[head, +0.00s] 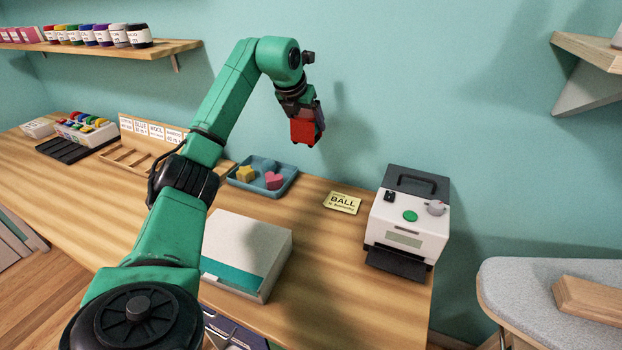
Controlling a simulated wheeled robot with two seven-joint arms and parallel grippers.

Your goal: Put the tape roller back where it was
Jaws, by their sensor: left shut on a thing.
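My left gripper (297,103) is raised above the back of the table, in front of the wall. It is shut on a small red block-like thing (307,126), held in the air clear of the table. This may be the tape roller, but its shape is partly hidden by the gripper, so I cannot tell for sure. No other tape roller is clearly seen. My right gripper is not in view.
Below are a blue tray (289,189) with coloured shapes, a yellow "BALL" note (342,202), a white box (255,241) and a label printer (407,222). A wooden card rack (120,158) stands left. Bare table lies between the box and printer.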

